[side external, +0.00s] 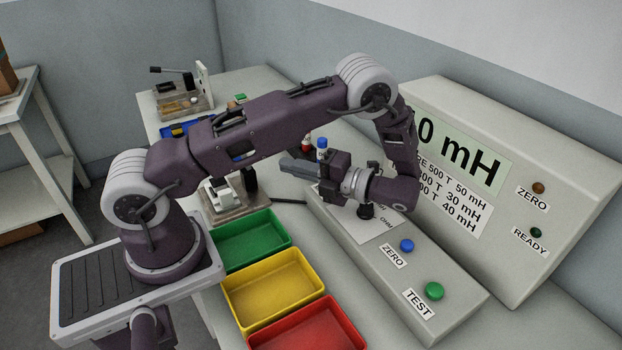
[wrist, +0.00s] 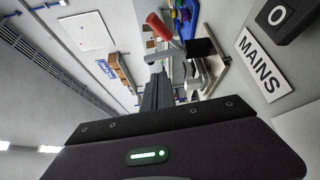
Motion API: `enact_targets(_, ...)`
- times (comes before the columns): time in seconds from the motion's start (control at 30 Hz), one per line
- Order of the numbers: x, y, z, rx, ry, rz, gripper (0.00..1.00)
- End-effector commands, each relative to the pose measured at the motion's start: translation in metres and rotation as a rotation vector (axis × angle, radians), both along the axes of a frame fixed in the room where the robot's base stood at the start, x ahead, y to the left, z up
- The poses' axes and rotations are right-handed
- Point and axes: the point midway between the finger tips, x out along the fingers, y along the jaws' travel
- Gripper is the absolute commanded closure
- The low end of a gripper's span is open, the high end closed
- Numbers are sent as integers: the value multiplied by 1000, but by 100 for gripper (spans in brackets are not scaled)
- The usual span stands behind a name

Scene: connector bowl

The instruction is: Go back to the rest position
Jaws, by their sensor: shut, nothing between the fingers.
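My gripper (side external: 286,165) is held level above the bench in the side external view, its fingers pointing left. It is shut and holds nothing. It hangs beside the grey test unit (side external: 455,310), which has a blue ZERO button (side external: 406,245) and a green TEST button (side external: 434,290). In the wrist view my gripper (wrist: 155,92) also shows, its dark fingers together, with the room's wall and shelving beyond. The wrist camera is turned sideways, so the scene looks tilted.
Green (side external: 249,240), yellow (side external: 274,288) and red (side external: 308,328) trays stand on the bench, looking empty. A large display box (side external: 520,165) reading "0 mH" stands at the right. A fixture (side external: 228,196) stands behind the green tray. Another (side external: 183,104) is at the back.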

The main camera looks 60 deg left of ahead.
Motion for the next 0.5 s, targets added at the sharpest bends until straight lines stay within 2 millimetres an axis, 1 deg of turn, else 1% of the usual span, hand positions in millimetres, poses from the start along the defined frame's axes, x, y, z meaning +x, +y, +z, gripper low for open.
enact_targets(0.03,-2,-3,15,-16,-116,33,100)
enact_targets(0.07,-5,-5,25,-27,-208,61,100)
enact_targets(0.1,-10,-9,38,-40,-349,113,100)
enact_targets(0.17,-20,-18,58,-57,-567,203,100)
enact_targets(0.2,-28,-24,70,-64,-715,276,100)
enact_targets(0.27,-40,-35,88,-72,-934,398,100)
enact_targets(0.3,-49,-43,99,-73,-1081,492,100)
enact_targets(0.37,-62,-57,115,-75,-1292,649,100)
enact_targets(0.4,-71,-66,124,-71,-1425,764,100)
enact_targets(0.47,-84,-80,137,-67,-1613,952,100)
enact_targets(0.5,-93,-89,145,-63,-1727,1090,100)
